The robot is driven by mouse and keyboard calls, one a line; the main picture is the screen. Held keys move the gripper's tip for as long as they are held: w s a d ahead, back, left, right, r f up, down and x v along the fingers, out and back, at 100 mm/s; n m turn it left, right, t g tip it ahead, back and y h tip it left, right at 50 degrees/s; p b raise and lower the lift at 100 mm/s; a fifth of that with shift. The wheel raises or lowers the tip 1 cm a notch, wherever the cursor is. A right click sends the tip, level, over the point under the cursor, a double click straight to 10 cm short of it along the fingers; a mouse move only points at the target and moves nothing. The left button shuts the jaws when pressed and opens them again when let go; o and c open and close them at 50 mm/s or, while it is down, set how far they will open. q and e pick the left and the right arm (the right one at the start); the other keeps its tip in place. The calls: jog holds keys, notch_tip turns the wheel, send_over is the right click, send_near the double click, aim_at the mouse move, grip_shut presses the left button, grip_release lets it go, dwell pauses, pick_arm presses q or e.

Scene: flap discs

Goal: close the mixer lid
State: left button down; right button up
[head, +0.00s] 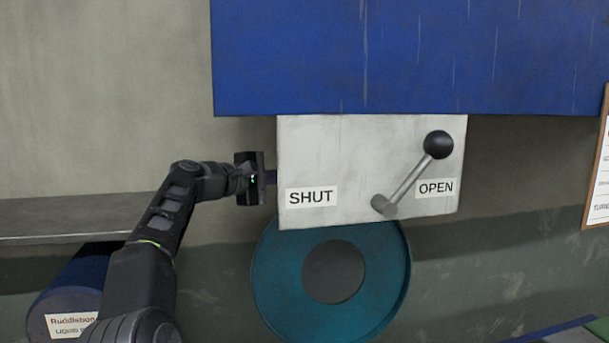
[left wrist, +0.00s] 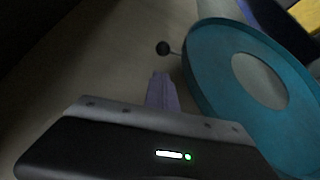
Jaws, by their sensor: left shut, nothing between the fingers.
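A pale panel (head: 340,150) under a big blue body (head: 410,60) carries a lever (head: 405,185) with a black ball knob (head: 438,145). The lever leans up and right, its knob above the OPEN label (head: 436,188); the SHUT label (head: 311,196) is at left. A teal round disc (head: 270,270) with a dark round centre hangs below the panel; I cannot tell if it is the lid. My left gripper (head: 272,177) is shut and empty at the panel's left edge, well left of the lever.
A grey shelf (head: 70,220) runs along the wall at left, with a dark blue labelled drum (head: 60,300) below it. A framed notice (head: 598,170) hangs at the right edge. The wall right of the panel is clear.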

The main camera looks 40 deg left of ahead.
pick_arm(q)
jog(key=w+d+f+p, duration=0.1)
jog(key=w+p, duration=0.4)
jog(key=w, duration=0.4)
jog(key=shift+w+d, duration=0.15)
jog(key=shift+d, duration=0.15)
jog(key=shift+f, duration=0.1)
